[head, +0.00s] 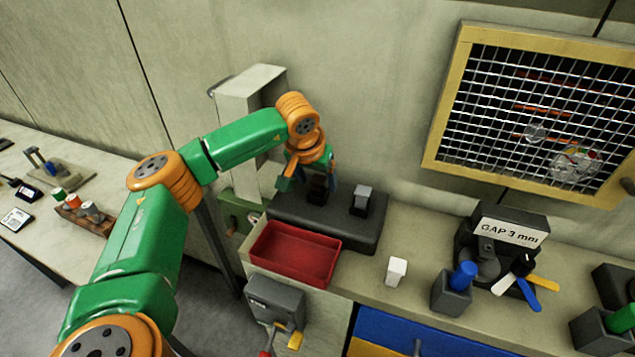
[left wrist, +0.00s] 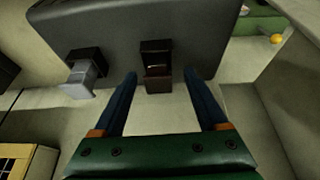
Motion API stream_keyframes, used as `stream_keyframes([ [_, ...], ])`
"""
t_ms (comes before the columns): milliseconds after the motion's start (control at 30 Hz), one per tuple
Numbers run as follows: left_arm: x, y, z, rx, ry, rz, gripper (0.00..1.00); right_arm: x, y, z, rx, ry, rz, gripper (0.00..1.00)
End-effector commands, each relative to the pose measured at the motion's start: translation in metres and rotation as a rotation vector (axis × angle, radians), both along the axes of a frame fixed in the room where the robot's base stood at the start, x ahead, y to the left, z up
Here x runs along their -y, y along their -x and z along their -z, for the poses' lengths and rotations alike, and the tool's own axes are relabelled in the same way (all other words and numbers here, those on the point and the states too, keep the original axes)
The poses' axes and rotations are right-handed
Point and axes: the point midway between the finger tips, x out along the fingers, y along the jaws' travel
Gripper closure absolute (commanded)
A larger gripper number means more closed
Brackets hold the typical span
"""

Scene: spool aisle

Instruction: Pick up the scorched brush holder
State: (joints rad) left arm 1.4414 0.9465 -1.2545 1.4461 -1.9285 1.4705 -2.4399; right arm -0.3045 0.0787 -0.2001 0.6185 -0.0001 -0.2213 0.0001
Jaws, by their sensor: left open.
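A dark brown, blackened brush holder (head: 317,190), which looks like the scorched one, stands on a dark grey pad (head: 300,215) against the wall. It also shows in the left wrist view (left wrist: 157,70). A second holder with a light grey block (head: 361,198) stands to its right on the pad; in the left wrist view it (left wrist: 85,75) is on the left. My left gripper (head: 312,178) is open at the dark holder. In the left wrist view its blue fingertips (left wrist: 160,74) lie on either side of the holder, with visible gaps.
A red tray (head: 293,255) lies in front of the pad. A small white block (head: 396,270) stands on the bench to the right. Further right are a blue-topped holder (head: 455,288) and a "GAP 3 mm" stand (head: 508,232). A mesh panel (head: 540,110) hangs above.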

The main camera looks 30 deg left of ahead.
Motion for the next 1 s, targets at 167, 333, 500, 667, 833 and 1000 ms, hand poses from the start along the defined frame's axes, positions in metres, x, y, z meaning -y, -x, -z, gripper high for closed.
stream_keyframes([
  [167,0.000,0.000,0.001,0.000,0.000,0.001,0.25,0.000,-0.003,0.001,0.005,0.000,0.000,1.00],
  [333,0.000,0.000,0.001,0.000,0.000,0.001,0.68,0.000,-0.004,0.001,0.007,-0.001,0.000,1.00],
  [500,0.000,0.000,0.001,0.000,0.001,0.001,1.00,0.000,-0.004,0.001,0.007,-0.001,0.000,1.00],
  [667,0.000,0.000,0.001,0.001,0.000,0.001,1.00,0.000,-0.004,0.001,0.008,-0.001,0.000,1.00],
  [833,0.000,-0.001,-0.005,0.003,0.000,0.001,1.00,0.000,-0.004,0.007,0.008,0.000,0.000,1.00],
  [1000,-0.002,0.007,-0.038,0.008,0.001,0.001,1.00,0.001,-0.004,0.024,0.007,0.000,0.000,1.00],
])
